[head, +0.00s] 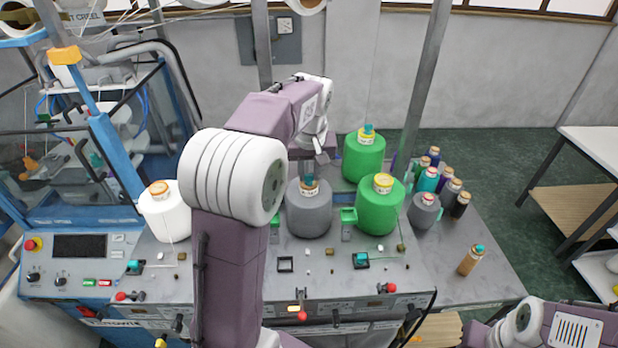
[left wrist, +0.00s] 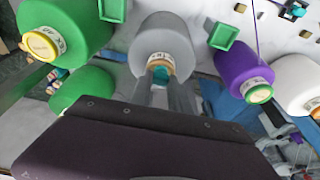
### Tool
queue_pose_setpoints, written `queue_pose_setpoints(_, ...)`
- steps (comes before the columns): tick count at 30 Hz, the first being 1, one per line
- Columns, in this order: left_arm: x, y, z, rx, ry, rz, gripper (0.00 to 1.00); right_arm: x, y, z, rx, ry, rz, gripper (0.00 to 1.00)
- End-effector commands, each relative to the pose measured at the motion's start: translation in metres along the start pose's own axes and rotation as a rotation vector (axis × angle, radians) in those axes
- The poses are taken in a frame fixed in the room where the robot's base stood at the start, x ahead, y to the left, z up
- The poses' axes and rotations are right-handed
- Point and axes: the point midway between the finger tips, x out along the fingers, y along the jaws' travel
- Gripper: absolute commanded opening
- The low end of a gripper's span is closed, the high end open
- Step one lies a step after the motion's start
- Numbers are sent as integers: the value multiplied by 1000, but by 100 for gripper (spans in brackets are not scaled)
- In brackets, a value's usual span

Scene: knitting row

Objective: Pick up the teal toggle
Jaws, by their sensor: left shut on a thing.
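My left gripper (head: 309,176) reaches over the table to the top of a grey yarn cone (head: 309,213). It is shut on a small teal toggle, whose teal shows between the fingertips in the left wrist view (left wrist: 160,73). The fingers hide much of it. The toggle is at the tip of the cone, by its orange-rimmed core; I cannot tell whether it touches the cone. The grey cone also shows in the left wrist view (left wrist: 162,42). My right gripper is not in view; only part of my right arm shows at lower right.
Green cones (head: 377,206) stand right of the grey one, with a teal piece (head: 368,129) on the rear one. A white cone (head: 160,212) stands left. Teal-topped black pieces (head: 361,260) sit on the panel. Several small spools (head: 427,181) crowd the right; the table's right front is mostly clear.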

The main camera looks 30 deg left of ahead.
Motion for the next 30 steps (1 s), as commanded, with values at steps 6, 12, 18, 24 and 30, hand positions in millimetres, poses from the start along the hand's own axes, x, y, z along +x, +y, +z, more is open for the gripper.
queue_pose_setpoints(6, -6, 0, -2, 0, 2, 1, 0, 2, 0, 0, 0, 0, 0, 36)
queue_pose_setpoints(12, -35, 1, -11, -1, 6, 2, 0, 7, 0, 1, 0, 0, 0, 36)
queue_pose_setpoints(18, -67, 43, -7, 7, 3, 3, 0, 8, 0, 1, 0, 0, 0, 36)
queue_pose_setpoints(24, -98, 86, -3, 5, 1, 2, 0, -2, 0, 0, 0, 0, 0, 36)
queue_pose_setpoints(30, -114, 109, 0, 2, 0, 1, 0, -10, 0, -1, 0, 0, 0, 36)
